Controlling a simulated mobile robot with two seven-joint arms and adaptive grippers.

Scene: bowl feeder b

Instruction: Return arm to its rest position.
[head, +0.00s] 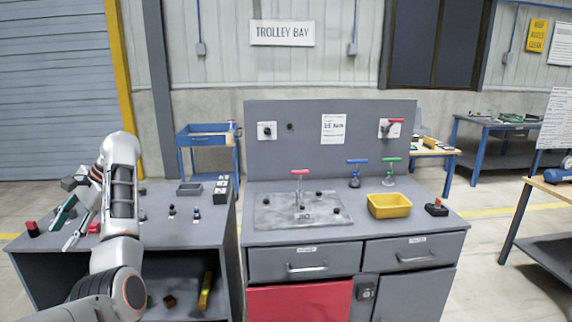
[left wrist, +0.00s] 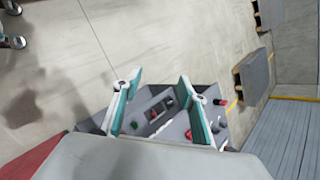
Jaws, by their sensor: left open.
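My left arm (head: 122,205) comes in from the bottom left of the head view and is bent, with its forearm raised. My left gripper (head: 62,236) hangs over the left part of the left grey bench (head: 150,237), its fingers pointing down and to the left. In the left wrist view the two teal-lined fingers (left wrist: 158,80) stand wide apart with nothing between them. Bench and small objects show below and behind them. My right gripper is not in view.
Red items (head: 33,229) lie near the gripper, and small black-topped pieces (head: 172,211) stand further right.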

